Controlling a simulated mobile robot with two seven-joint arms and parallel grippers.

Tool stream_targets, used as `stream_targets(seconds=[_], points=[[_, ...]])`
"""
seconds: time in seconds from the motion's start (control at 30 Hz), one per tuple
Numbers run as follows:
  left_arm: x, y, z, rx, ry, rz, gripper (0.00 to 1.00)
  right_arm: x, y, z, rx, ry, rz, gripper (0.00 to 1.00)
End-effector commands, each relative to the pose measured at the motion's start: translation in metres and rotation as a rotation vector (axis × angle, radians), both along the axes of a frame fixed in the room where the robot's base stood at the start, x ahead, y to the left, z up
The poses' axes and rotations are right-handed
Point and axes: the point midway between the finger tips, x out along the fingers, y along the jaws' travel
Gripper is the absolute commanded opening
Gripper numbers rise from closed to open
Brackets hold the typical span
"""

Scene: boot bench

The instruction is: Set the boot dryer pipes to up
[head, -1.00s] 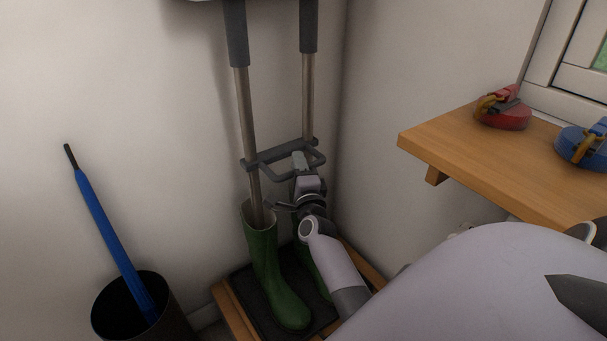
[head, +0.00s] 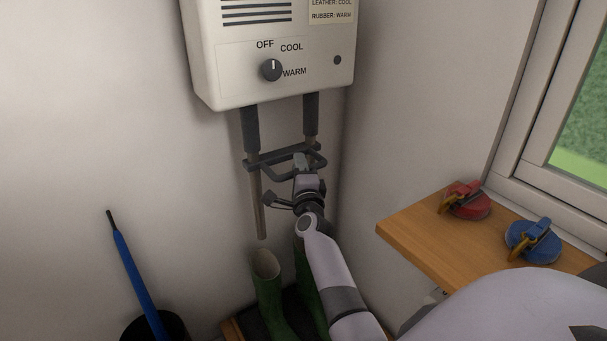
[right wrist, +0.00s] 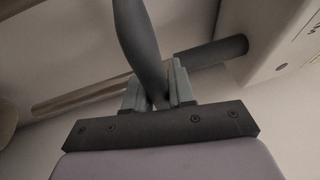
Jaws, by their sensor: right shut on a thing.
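The dryer's steel pipes (head: 260,205) hang from dark sleeves (head: 251,130) under the white dryer box (head: 240,85). A dark crossbar handle (head: 268,172) joins them. The left pipe's lower end shows just above the opening of the left green boot (head: 267,290); the right pipe's end is hidden behind my arm. My right gripper (head: 301,163) is shut on the handle's front bar. In the right wrist view, the dark bar (right wrist: 138,40) passes between the fingers (right wrist: 160,90), with a pipe (right wrist: 85,97) and sleeve (right wrist: 215,52) behind. My left gripper is out of view.
The dryer's knob (head: 271,69) sits among OFF, COOL and WARM. The right boot (head: 304,270) is partly hidden by my arm. A wooden shelf (head: 405,230) at right holds a red (head: 467,201) and a blue (head: 533,242) device.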

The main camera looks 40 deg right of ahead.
Motion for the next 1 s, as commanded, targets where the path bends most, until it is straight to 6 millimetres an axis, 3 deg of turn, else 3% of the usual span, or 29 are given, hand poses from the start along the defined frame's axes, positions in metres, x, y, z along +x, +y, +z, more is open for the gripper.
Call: stream_targets(seconds=[0.1, 0.57, 0.6, 0.63, 1.0], points=[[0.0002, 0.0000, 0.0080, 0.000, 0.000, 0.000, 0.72, 0.0029, -0.0003, 0.0119, -0.001, -0.003, 0.000, 0.00], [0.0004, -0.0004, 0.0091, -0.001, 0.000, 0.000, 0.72, 0.0044, -0.0007, 0.0172, -0.004, -0.009, -0.002, 0.00], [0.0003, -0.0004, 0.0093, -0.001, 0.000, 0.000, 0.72, 0.0045, -0.0007, 0.0175, -0.004, -0.009, -0.002, 0.33], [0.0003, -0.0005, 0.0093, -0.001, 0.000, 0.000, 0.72, 0.0044, -0.0007, 0.0176, -0.004, -0.009, -0.002, 0.43], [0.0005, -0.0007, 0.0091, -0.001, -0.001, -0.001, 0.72, 0.0039, 0.0002, 0.0121, 0.000, -0.001, 0.000, 0.44]])
